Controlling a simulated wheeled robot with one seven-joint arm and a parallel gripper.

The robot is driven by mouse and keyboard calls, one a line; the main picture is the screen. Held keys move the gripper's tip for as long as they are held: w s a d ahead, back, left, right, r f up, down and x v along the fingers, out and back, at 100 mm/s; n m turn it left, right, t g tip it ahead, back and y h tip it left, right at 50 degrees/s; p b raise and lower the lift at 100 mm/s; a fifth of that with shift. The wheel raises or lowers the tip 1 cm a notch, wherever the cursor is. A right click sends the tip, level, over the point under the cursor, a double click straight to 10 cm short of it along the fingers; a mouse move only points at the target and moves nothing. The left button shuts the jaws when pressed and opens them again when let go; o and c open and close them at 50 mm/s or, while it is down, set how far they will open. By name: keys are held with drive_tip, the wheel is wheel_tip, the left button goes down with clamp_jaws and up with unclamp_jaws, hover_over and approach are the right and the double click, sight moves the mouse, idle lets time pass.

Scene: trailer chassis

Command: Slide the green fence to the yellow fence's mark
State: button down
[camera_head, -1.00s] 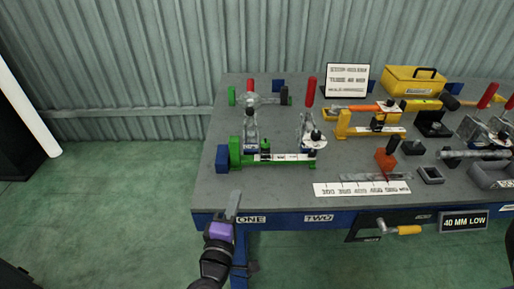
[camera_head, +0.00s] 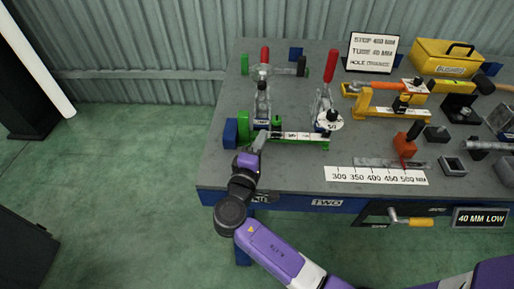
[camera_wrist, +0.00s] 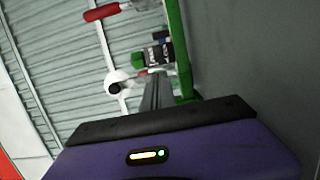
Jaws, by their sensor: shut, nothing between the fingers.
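The green fence (camera_head: 244,131) lies at the left of the bench, a bar with a white scale strip and a dark block with a green knob (camera_head: 277,124) on it. The yellow fence (camera_head: 364,104) stands further back to the right, with its own white scale and dark block. My gripper (camera_head: 262,139) is shut and empty, its tip at the near side of the green fence, left of the knob block; touching cannot be told. In the wrist view the green fence (camera_wrist: 181,50) runs just right of my fingers, with the knob block (camera_wrist: 155,54) beyond them.
A blue block (camera_head: 230,132) stands at the green fence's left end. Red-handled clamps (camera_head: 330,68) rise behind it. A scale plate (camera_head: 376,176) and a red-orange block (camera_head: 406,144) lie to the right. A sign (camera_head: 371,52) and yellow toolbox (camera_head: 446,58) stand at the back.

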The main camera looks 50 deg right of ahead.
sight(278, 134)
drive_tip(key=shift+x, duration=1)
drive_tip(key=s+d, duration=0.2)
drive_tip(key=s, duration=0.1)
drive_tip(key=shift+s+d+p, duration=0.15)
drive_tip(key=shift+d+p, duration=0.15)
drive_tip(key=shift+p, duration=0.1)
drive_tip(key=shift+a, duration=0.1)
